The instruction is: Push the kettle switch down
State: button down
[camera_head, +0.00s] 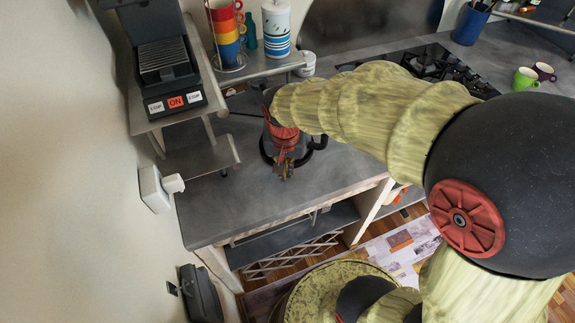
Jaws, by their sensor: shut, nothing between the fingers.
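The kettle (268,148) stands on the grey counter on a dark round base, near the wall side. Its upper part is mostly hidden by my gripper and wrist, and a dark handle shows on its right. I cannot make out the kettle switch. My gripper (285,172), with red parts at its wrist, is shut and empty. It points down in front of the kettle and overlaps it in the picture. I cannot tell whether the fingertips touch the kettle.
A coffee machine (172,75) with an ON label is on a shelf at left. Stacked cups (226,32) and a striped canister (276,28) stand behind the kettle. A hob (440,65), green mug (525,79) and blue pot (470,24) are farther right. The counter's front (235,210) is clear.

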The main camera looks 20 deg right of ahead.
jog(key=shift+s+a+r, duration=0.2)
jog(key=shift+s+a, duration=0.1)
jog(key=shift+s, duration=0.2)
jog(key=shift+w, duration=0.1)
jog(key=shift+r, duration=0.1)
jog(key=shift+r, duration=0.35)
notch_tip(320, 180, up, 11)
jog(key=s, duration=0.1)
jog(key=shift+a, duration=0.25)
